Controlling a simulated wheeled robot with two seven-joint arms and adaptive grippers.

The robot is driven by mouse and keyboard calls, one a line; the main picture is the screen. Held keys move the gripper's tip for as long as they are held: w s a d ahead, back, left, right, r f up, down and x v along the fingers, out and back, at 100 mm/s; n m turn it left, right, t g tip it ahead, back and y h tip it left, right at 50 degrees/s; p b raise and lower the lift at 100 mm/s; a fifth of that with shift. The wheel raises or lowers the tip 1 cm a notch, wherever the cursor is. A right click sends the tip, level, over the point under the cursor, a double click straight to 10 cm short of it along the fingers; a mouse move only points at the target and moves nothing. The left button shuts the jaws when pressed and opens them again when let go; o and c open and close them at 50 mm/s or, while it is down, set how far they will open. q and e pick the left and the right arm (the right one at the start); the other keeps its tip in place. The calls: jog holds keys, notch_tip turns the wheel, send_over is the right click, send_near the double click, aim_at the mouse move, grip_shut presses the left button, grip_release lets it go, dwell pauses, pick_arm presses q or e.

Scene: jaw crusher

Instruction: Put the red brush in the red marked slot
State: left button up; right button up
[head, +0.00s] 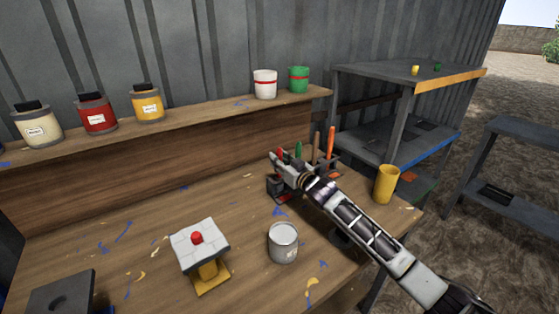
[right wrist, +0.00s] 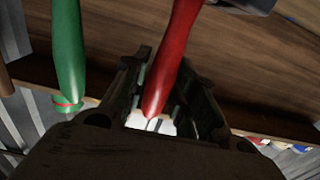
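The red brush (right wrist: 173,60) shows in the right wrist view with its handle between the two fingers of my right gripper (right wrist: 165,72). My left gripper is out of view.
A green brush (right wrist: 68,50) stands beside the red one. An orange-red handle (head: 331,141) rises farther right. A grey can (head: 283,243), a yellow cup (head: 386,184) and a stand with a red button (head: 197,238) are on the workbench (head: 130,225). Paint pots line the shelf (head: 200,112) behind.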

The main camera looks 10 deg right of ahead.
jog(key=shift+o, duration=0.8)
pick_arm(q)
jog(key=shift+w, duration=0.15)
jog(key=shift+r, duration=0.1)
pick_arm(e)
jog(key=shift+r, duration=0.15)
jog(key=shift+s, duration=0.15)
